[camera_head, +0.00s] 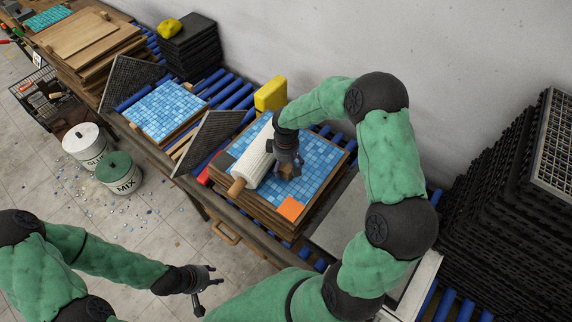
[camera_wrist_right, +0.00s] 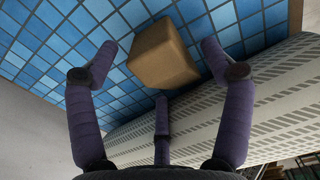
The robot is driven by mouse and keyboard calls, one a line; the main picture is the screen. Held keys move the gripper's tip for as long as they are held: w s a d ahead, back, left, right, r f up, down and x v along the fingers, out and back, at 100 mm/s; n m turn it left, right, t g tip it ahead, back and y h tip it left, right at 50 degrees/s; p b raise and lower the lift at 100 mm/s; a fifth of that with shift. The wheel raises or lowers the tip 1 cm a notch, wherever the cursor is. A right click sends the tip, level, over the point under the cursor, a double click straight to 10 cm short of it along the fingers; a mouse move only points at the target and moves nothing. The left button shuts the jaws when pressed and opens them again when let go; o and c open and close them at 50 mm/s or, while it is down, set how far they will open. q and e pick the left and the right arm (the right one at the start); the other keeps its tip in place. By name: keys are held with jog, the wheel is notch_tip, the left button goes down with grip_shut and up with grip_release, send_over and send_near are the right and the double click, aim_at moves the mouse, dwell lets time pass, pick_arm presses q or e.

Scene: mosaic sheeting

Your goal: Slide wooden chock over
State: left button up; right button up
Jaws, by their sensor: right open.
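The wooden chock (camera_wrist_right: 163,56) is a small brown block resting on a blue mosaic sheet (camera_wrist_right: 30,50) in the right wrist view. In the head view it shows only partly, below my right gripper (camera_head: 288,162). That gripper is open, its fingers spread around the chock with visible gaps. A pale patterned roll (camera_wrist_right: 255,100) lies close beside the chock; in the head view the white roll (camera_head: 252,160) has a wooden handle end. My left gripper (camera_head: 204,289) is open and empty, away from the bench at lower left.
The mosaic sheet lies on a stack of boards with an orange square (camera_head: 291,208) at its corner. A yellow block (camera_head: 271,94) stands behind. A dark mesh panel (camera_head: 208,138) leans at left. Tall black trays (camera_head: 505,185) stand at right.

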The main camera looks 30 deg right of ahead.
notch_tip(320, 180, up, 12)
dwell(0.6)
jog(key=shift+f, duration=0.1)
